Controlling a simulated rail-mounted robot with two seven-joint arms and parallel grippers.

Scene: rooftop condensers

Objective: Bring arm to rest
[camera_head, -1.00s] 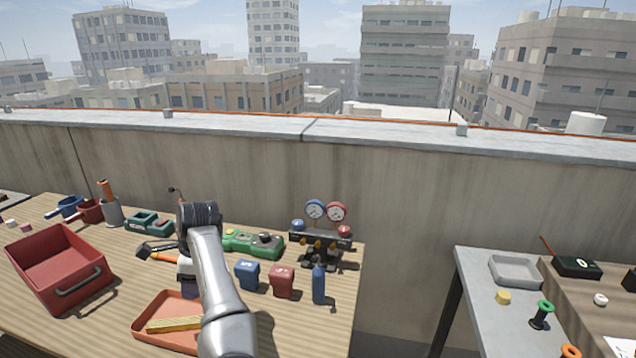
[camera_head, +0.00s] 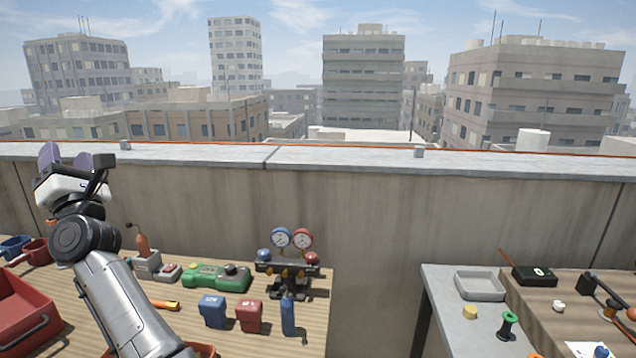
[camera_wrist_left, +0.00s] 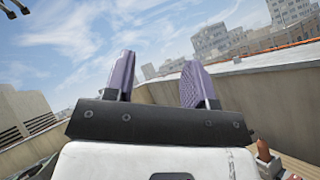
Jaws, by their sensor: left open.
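My left gripper (camera_head: 75,158) is raised in front of the parapet at the left of the head view, well above the wooden table, fingers pointing up. Its two purple fingers also show in the left wrist view (camera_wrist_left: 157,80), spread apart with nothing between them, against sky and parapet. My left arm comes up from the bottom left and hides part of the table.
The wooden table (camera_head: 250,340) holds a red bin (camera_head: 25,315), a green tool (camera_head: 215,278), a gauge manifold (camera_head: 288,268), a blue box (camera_head: 213,311), a red box (camera_head: 249,315) and a blue bottle (camera_head: 288,315). A grey table (camera_head: 450,300) stands right, past a gap. The parapet (camera_head: 380,210) runs behind.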

